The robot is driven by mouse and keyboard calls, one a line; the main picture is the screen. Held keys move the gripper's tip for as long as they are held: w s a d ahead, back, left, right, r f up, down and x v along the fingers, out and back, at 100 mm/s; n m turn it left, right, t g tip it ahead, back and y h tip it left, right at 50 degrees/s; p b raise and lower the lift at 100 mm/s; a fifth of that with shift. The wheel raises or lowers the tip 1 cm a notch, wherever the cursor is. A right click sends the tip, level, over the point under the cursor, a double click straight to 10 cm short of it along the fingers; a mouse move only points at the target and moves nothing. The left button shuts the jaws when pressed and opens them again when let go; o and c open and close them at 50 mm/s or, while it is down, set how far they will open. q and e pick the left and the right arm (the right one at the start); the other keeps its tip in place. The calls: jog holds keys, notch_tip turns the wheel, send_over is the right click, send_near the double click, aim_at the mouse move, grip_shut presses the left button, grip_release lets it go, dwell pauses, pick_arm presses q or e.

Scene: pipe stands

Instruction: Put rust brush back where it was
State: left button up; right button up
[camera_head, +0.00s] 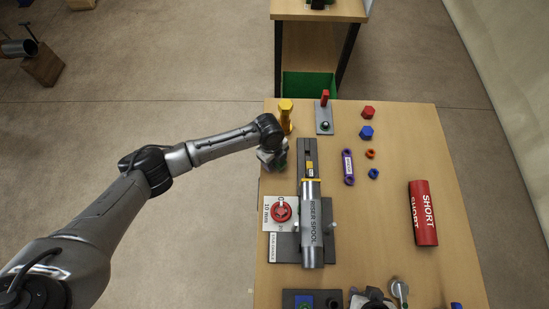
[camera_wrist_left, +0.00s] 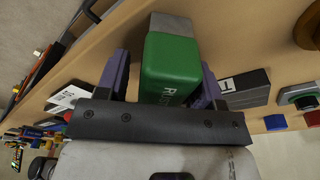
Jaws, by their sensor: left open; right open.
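The rust brush (camera_wrist_left: 168,62), a green block with a grey end and lettering starting "RUST", stands between the two purple fingers of my left gripper (camera_wrist_left: 163,78). The fingers are open around it, one on each side; whether either touches it I cannot tell. In the head view my left gripper (camera_head: 273,157) is at the table's left edge, beside the yellow fitting, and hides most of the brush. My right gripper (camera_head: 373,298) shows only partly at the bottom edge, open, with nothing seen in it.
A grey riser spool (camera_head: 311,225) lies on a stand at mid-table, with a red handwheel (camera_head: 281,211) beside it. A yellow fitting (camera_head: 286,116) stands just behind my left gripper. A red cylinder (camera_head: 423,213) lies to the right.

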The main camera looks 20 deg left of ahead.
pick_arm(q)
jog(key=shift+r, duration=0.1)
jog(key=shift+r, duration=0.25)
pick_arm(e)
jog(key=shift+r, duration=0.15)
pick_arm(q)
jog(key=r, duration=0.4)
jog(key=a+r, duration=0.1)
jog(key=r, duration=0.6)
jog(key=shift+w+a+r+p, duration=0.35)
pick_arm(e)
jog(key=shift+d+r, duration=0.1)
jog(key=shift+r, duration=0.1)
pick_arm(q)
jog(key=s+d+f+n, duration=0.2)
jog(key=s, duration=0.2)
jog(key=s+d+f+n+t+h, duration=0.1)
jog(key=s+d+f+n, duration=0.1)
jog(key=s, duration=0.3)
jog(key=s+d+f+n+t+h, duration=0.1)
jog(key=s+d+n, duration=0.2)
jog(key=s, duration=0.2)
jog(key=shift+d+f, duration=0.25)
jog(key=shift+f, duration=0.15)
jog(key=s+a+n+t+y, duration=0.2)
jog(key=s+a+n+y, duration=0.1)
jog(key=s+a+n, duration=1)
jog(key=s, duration=0.3)
jog(key=shift+r+n, duration=0.25)
jog(key=shift+n, duration=0.15)
